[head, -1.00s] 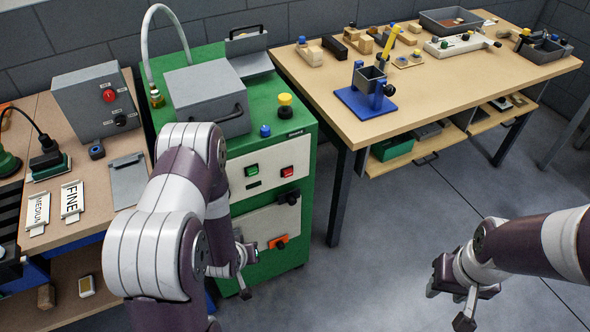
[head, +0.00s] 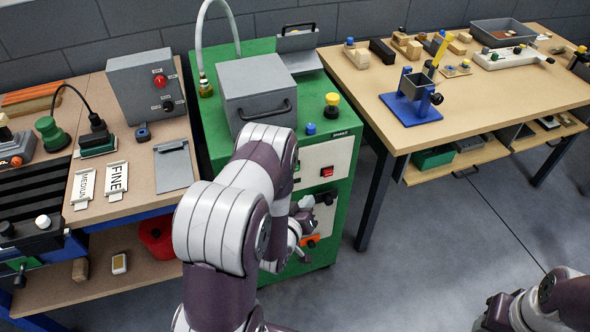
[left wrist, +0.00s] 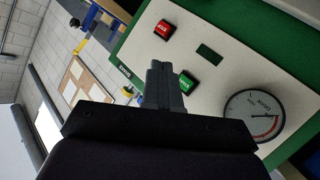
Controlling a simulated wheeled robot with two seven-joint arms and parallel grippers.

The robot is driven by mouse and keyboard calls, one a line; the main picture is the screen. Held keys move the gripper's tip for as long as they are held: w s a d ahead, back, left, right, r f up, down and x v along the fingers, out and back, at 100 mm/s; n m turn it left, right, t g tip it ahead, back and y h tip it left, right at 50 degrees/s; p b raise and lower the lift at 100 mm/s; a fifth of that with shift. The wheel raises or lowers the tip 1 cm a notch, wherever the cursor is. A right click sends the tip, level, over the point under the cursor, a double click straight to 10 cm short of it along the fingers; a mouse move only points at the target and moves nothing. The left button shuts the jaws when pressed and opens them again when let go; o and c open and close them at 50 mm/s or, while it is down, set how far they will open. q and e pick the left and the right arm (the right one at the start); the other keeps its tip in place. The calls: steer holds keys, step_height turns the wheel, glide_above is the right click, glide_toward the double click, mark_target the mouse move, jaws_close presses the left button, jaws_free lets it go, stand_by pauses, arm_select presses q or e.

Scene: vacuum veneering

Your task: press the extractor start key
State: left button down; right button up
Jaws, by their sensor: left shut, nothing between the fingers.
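The green key (left wrist: 187,82) and a red key (left wrist: 163,29) sit on the pale front panel (left wrist: 222,70) in the left wrist view. The green key seems to be the start key, but its lettering is too small to read surely. The red key also shows in the head view (head: 327,171) on the green cabinet (head: 342,190). My left gripper (left wrist: 167,72) is shut and empty, its fingertips beside the green key; I cannot tell whether they touch the panel. In the head view my arm hides part of the panel. My right gripper (head: 494,312) is cut off at the lower right.
A round gauge (left wrist: 254,115) and a small dark display (left wrist: 208,52) share the panel. An orange-plated switch (head: 312,240) is lower on the cabinet. A wooden table (head: 440,125) stands to the right, a bench (head: 140,190) to the left. The floor between is clear.

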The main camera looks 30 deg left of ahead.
mark_target(299, 170)
arm_select(q)
steer(key=w+a+b, duration=0.1)
steer(key=w+a, duration=0.4)
steer(key=a, duration=0.1)
steer(key=shift+w+a, duration=0.15)
stand_by(2.0)
steer(key=shift+w+a+b, duration=0.25)
steer(key=shift+b, duration=0.05)
steer(key=shift+w+a, duration=0.35)
steer(key=shift+a, duration=0.05)
stand_by(1.0)
steer(key=shift+s+d, duration=0.65)
steer(key=shift+d, duration=0.05)
steer(key=shift+s+d+p, duration=0.55)
steer(key=shift+s+d, duration=1.05)
steer(key=shift+d, duration=0.3)
